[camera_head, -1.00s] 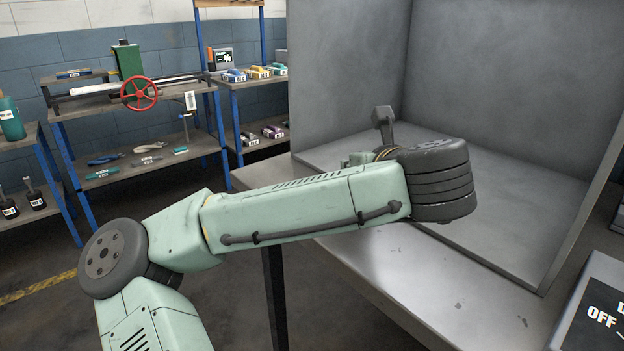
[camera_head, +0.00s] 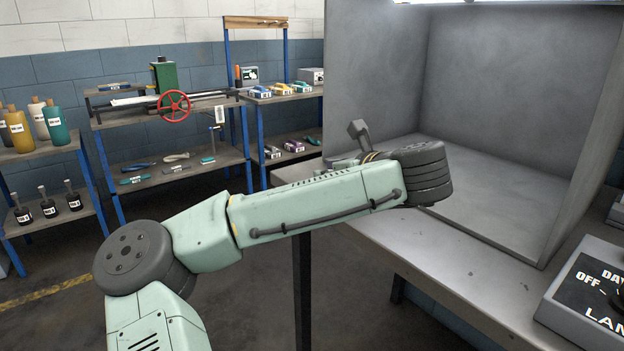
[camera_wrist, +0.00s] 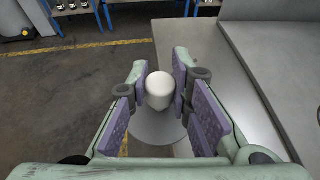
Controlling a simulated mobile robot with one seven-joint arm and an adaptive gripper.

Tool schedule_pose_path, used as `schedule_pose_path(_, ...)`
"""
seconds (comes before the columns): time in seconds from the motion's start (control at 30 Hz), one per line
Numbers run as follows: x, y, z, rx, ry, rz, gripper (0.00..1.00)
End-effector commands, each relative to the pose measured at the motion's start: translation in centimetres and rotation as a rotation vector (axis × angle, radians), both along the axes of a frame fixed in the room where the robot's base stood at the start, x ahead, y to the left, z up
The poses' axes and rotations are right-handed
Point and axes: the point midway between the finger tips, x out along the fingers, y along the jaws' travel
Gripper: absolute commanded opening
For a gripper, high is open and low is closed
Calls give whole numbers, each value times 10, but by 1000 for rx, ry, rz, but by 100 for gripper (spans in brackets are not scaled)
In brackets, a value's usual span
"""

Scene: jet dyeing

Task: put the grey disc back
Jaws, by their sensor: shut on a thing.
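In the wrist view a grey disc (camera_wrist: 148,130) with a rounded white knob (camera_wrist: 159,90) on it hangs between the jaws. My gripper (camera_wrist: 160,72) is shut on the knob, with purple pads on both sides of it. The disc's underside and part of its rim are hidden. In the head view my arm reaches to the right toward the bench and booth. The jaws and the disc are hidden there behind my arm.
A grey open-fronted booth (camera_head: 500,170) stands on a metal bench (camera_head: 430,250) with bare surface. A switch box (camera_head: 590,290) sits at the right. Shelves (camera_head: 180,166) with tools and a red wheel (camera_head: 174,106) stand behind left. Open floor lies between.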

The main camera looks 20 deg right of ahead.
Motion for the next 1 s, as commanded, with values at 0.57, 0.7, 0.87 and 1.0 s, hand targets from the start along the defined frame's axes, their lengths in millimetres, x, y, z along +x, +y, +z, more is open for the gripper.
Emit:
schedule_pose_path(0.57,131,-37,-11,2,3,3,0)
schedule_pose_path(0.7,144,-40,-14,2,2,2,0)
schedule_pose_path(0.87,145,-40,-25,4,4,1,0)
schedule_pose_path(1.0,145,-40,-44,3,4,2,0)
